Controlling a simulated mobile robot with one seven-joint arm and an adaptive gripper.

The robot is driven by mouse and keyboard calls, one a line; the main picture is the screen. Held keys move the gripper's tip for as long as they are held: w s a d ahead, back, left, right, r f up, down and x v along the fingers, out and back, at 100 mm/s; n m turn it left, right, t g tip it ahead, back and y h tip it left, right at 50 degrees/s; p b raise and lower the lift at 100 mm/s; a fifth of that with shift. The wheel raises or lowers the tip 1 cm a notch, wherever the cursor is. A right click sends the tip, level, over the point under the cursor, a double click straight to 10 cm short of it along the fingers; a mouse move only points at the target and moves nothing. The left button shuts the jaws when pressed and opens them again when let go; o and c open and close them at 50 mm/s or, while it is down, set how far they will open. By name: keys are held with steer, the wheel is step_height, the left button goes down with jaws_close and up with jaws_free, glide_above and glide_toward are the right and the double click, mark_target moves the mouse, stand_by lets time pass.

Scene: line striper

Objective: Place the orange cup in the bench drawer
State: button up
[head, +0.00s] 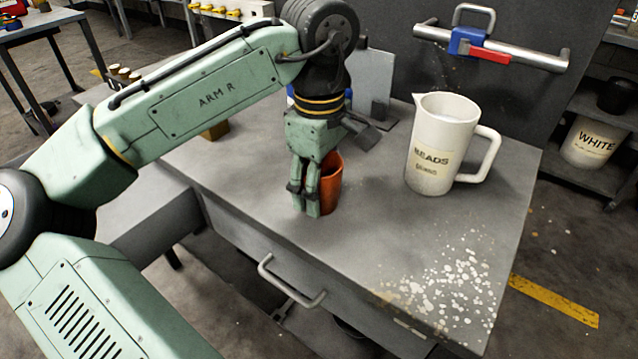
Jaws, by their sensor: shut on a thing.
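The orange cup (331,184) stands on the grey bench top, or very close to it; I cannot tell if its base touches. My gripper (308,205) points down at the cup and is shut on it, with the fingers covering the cup's left side. The bench drawer (245,240) is in the bench front below, with a silver bar handle (292,284). The drawer front looks flush with the bench, so the drawer appears closed. Its inside is not visible.
A white pitcher (440,145) labelled "BEADS" stands on the bench to the right of the cup. White spatter (447,285) marks the front right of the top. A rail (490,47) with blue and red parts is on the back panel. Bench top between cup and spatter is clear.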

steer(key=shift+r, duration=0.15)
steer(key=shift+r, duration=0.6)
step_height(320, 180, up, 2)
steer(key=shift+r, duration=0.1)
steer(key=s+a+r+b, duration=0.1)
steer(key=s+a+b, duration=0.1)
steer(key=s+a, duration=0.7)
steer(key=s, duration=0.4)
steer(key=shift+a+r, duration=0.15)
steer(key=shift+a, duration=0.1)
